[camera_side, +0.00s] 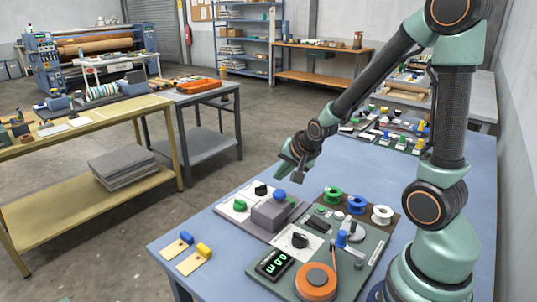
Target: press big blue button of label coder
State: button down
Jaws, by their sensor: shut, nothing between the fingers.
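A round blue button (280,195) sits at the back of a dark grey block-shaped unit (269,216) on the blue table, likely the label coder; no readable label confirms this. A green knob (240,205) and a black knob (261,189) stand beside it on a white plate. My gripper (290,176) is shut and empty, pointing down above and slightly behind the blue button in the picture, with a visible gap between them.
Right of the grey unit are green, blue and white spools (358,203) and a grey-green panel (350,283) with a display, black knob, orange disc and blue-topped post (341,238). Blue and yellow blocks (203,249) lie on small boards at front left.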

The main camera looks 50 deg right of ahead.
jog(key=shift+r, duration=1.45)
